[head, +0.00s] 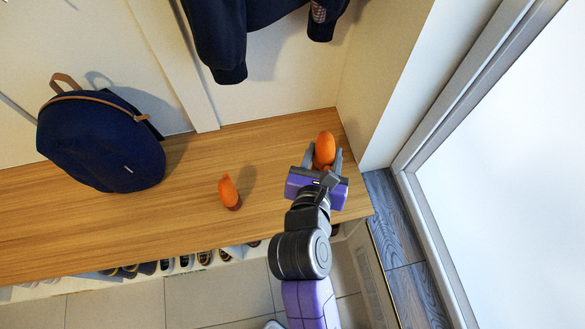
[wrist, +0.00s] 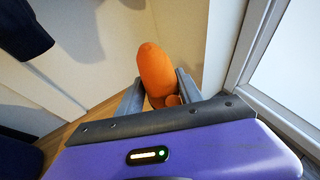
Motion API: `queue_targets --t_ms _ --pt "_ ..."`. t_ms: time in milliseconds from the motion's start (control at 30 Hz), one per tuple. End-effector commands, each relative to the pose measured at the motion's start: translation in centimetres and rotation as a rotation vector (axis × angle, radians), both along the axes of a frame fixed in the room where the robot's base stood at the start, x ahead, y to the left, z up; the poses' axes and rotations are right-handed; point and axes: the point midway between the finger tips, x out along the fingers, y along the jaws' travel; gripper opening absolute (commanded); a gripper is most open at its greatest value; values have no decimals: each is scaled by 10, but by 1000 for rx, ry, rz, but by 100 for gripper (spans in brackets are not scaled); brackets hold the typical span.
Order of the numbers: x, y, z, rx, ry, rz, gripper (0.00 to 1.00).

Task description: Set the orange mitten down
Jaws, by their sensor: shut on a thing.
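An orange mitten (head: 324,150) is held upright between the fingers of my gripper (head: 322,168), over the right end of the wooden bench. In the wrist view the mitten (wrist: 156,72) rises between the two grey fingers of my gripper (wrist: 158,92). Its lower part is partly hidden by the gripper, and I cannot tell whether it touches the bench. A second orange mitten (head: 229,192) rests on the bench to the left of my gripper, apart from it.
The wooden bench top (head: 120,225) has free room around the second mitten. A navy backpack (head: 100,143) stands at the left. A dark jacket (head: 225,35) hangs above. Shoes (head: 186,262) sit below the bench. A wall and a pale framed panel (head: 500,180) bound the right.

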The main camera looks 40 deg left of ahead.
Motion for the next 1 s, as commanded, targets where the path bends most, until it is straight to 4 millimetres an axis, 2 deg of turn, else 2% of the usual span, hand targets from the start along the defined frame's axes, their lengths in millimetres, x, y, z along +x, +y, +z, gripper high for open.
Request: queue_targets --t_ms 33,133,267,367,467,800,1000 --pt "-10 21 0 6 -4 41 4" --pt "-26 49 8 2 -3 102 4" --pt "-40 69 15 0 -3 151 4" --pt "-45 74 9 -3 -1 164 4" --pt "-45 75 -10 -5 2 166 4" --pt "-45 74 -95 -5 0 164 4" --pt "-45 74 -130 -3 -2 165 4"
